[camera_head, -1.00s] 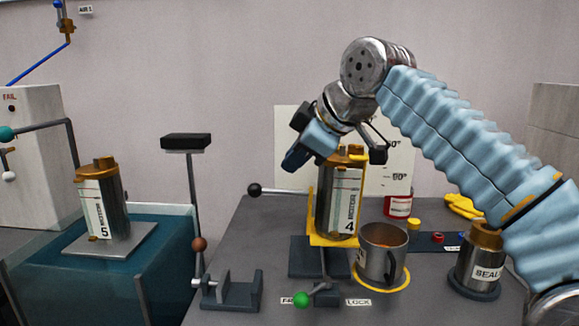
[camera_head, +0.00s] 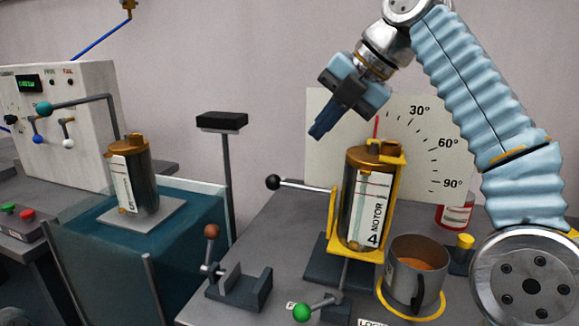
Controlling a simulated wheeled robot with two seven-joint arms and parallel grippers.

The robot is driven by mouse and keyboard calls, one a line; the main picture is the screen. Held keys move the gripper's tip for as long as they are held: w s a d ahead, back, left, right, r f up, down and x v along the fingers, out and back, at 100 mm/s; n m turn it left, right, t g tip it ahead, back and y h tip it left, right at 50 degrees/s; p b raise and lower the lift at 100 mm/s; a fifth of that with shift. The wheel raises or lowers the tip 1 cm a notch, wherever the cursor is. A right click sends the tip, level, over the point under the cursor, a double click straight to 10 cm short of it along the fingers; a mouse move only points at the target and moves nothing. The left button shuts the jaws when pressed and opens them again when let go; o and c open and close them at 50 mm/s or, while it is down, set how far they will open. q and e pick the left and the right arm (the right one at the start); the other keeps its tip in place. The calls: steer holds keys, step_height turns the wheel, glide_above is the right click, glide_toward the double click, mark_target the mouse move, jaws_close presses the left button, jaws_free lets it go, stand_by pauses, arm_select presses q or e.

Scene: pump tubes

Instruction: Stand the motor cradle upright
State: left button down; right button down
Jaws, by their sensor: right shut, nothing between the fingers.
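The motor cradle is a yellow frame (camera_head: 390,215) on a dark base. It holds the motor 4 cylinder (camera_head: 368,190), which stands upright or very nearly so. A lever with a black ball (camera_head: 273,182) reaches left from the cradle. A lever with a green ball (camera_head: 302,312) lies at the front of the base. Behind the cradle is an angle board (camera_head: 335,125) with a red mark near its top and 30°, 60° and 90° labels. My right gripper (camera_head: 322,130) is shut and empty, above and left of the motor, apart from it. My left gripper is out of view.
A metal mug (camera_head: 417,270) with brown contents stands on a yellow ring right of the cradle. A red can (camera_head: 453,214) is behind it. A clamp with a brown ball (camera_head: 211,231) stands front left. Motor 5 (camera_head: 133,180) stands on a plate over a teal tank (camera_head: 190,240).

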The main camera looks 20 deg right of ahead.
mark_target(279, 178)
steer(key=b+x, duration=0.2)
steer(key=x, duration=0.9)
steer(key=shift+a+b, duration=0.15)
steer(key=shift+b, duration=0.2)
